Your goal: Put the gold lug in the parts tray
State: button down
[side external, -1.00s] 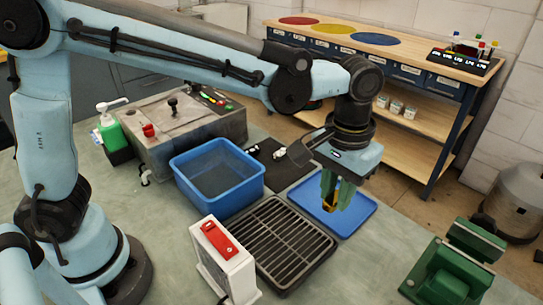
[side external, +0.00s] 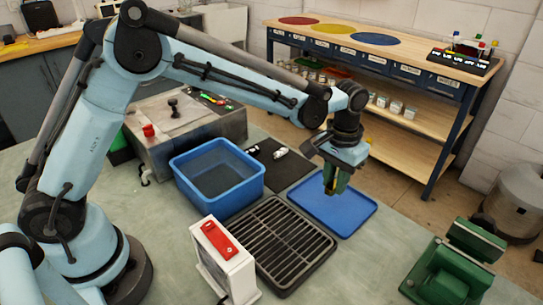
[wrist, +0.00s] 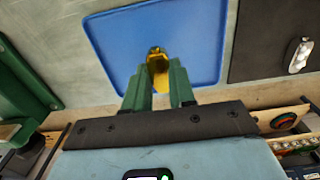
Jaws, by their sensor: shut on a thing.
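The gold lug (wrist: 158,72) is held between the green fingers of my gripper (wrist: 158,80), its end sticking out past the tips in the wrist view. In the side view my gripper (side external: 335,188) points down above the left part of the flat blue tray (side external: 345,211), and the lug is mostly hidden by the fingers. The tray (wrist: 205,45) is empty apart from what my gripper and the lug cover. The lug appears to be above the tray floor; the exact gap is hard to tell.
A deep blue bin (side external: 218,180) and a black slotted rack (side external: 283,245) stand left of the tray. A dark mat (wrist: 262,45) holds a small silver-white part (wrist: 299,56). A green vise (side external: 450,270) is at the right. A white box with red top (side external: 222,255) stands in front.

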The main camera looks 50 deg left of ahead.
aim_at(333, 192)
jog(key=shift+f, duration=1.75)
jog(key=shift+f, duration=0.15)
jog(key=c, duration=0.9)
grip_release()
jog(key=shift+c, duration=0.2)
